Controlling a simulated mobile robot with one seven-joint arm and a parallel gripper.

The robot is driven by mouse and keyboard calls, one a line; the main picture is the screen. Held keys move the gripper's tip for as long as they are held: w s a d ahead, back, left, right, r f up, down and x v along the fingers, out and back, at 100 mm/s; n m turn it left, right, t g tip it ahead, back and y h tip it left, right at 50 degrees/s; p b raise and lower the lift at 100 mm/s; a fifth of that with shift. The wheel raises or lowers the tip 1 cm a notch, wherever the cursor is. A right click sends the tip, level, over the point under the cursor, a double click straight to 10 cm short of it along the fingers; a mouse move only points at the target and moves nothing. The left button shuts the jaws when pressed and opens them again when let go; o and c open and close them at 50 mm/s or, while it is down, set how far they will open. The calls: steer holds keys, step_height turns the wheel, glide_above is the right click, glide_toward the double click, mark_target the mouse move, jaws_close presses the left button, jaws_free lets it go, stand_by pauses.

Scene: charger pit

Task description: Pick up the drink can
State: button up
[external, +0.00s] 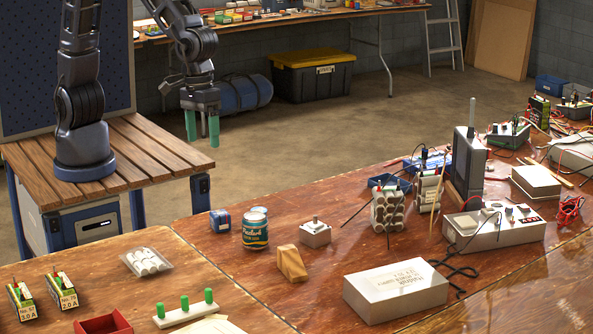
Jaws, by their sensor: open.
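The drink can (256,231), blue-green with a pale top and yellowish lettering, stands upright on the brown wooden table. My gripper (202,130) has green fingers pointing down. It is open and empty, held in the air to the upper left of the can in the external view, clearly apart from it. The can's near side is fully visible and nothing covers it.
A small blue box (220,221) stands close left of the can. A white switch box (315,233) and a wooden wedge (291,263) are to its right. A large white box (395,290) lies nearer the front. Battery packs (388,208) stand farther right.

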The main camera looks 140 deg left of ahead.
steer(key=w+a+f+n, duration=0.3)
steer(key=a+f+n, duration=0.25)
steer(key=f, duration=0.35)
steer(key=n+g, duration=0.2)
steer(key=n, duration=0.1)
glide_toward(255, 234)
steer(key=s, duration=0.1)
steer(key=s+a, duration=0.1)
steer(key=shift+s+a+f, duration=0.15)
steer(key=shift+s+f, duration=0.2)
steer(key=shift+f, duration=0.05)
steer(key=shift+s+a+f, duration=0.1)
steer(key=shift+f, duration=2.65)
steer(key=shift+s+f, duration=0.1)
steer(key=shift+f, duration=2.7)
steer(key=c, duration=1.2)
steer(key=shift+c, duration=0.2)
steer(key=shift+r, duration=0.15)
